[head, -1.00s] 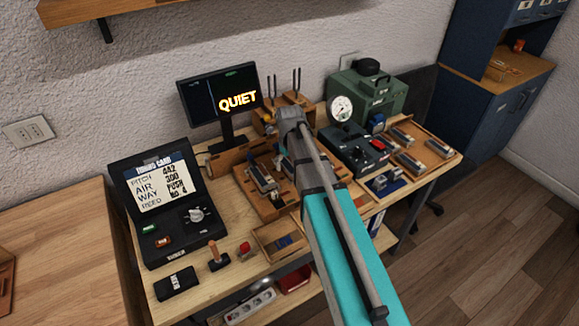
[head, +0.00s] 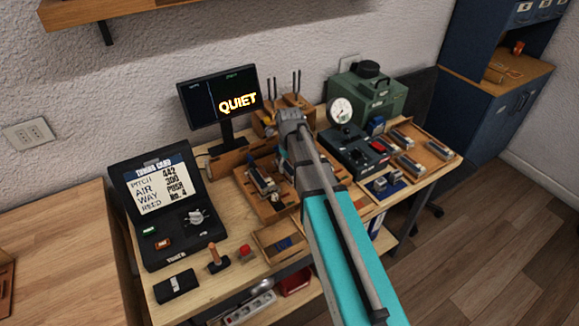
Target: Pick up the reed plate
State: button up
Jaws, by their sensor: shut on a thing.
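My arm reaches over the workbench, and my gripper (head: 284,163) points down over the wooden work tray (head: 243,182), mostly hidden behind my own wrist. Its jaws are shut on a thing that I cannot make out. A grey metal block with blue on it (head: 263,182) sits in the work tray just left of my gripper. I cannot pick out the reed plate for certain. A small wooden tray (head: 262,250) in front holds a dark blue piece (head: 284,243), partly behind my arm.
A tuning card case (head: 160,190) stands on the left, with a monitor (head: 212,100) reading "QUIET" behind. A green machine with a gauge (head: 372,98) and a tray of metal blocks (head: 437,148) are on the right.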

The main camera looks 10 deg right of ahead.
jog(key=shift+r, duration=0.15)
notch_tip(320, 180, up, 2)
jog(key=shift+p, duration=1.15)
jog(key=s+r+p, duration=1)
jog(key=s, duration=0.4)
jog(key=shift+a+r+p, duration=0.2)
jog(key=shift+r+p, duration=0.1)
jog(key=shift+r, duration=0.05)
jog(key=shift+f+b, duration=0.6)
jog(key=shift+d, duration=0.1)
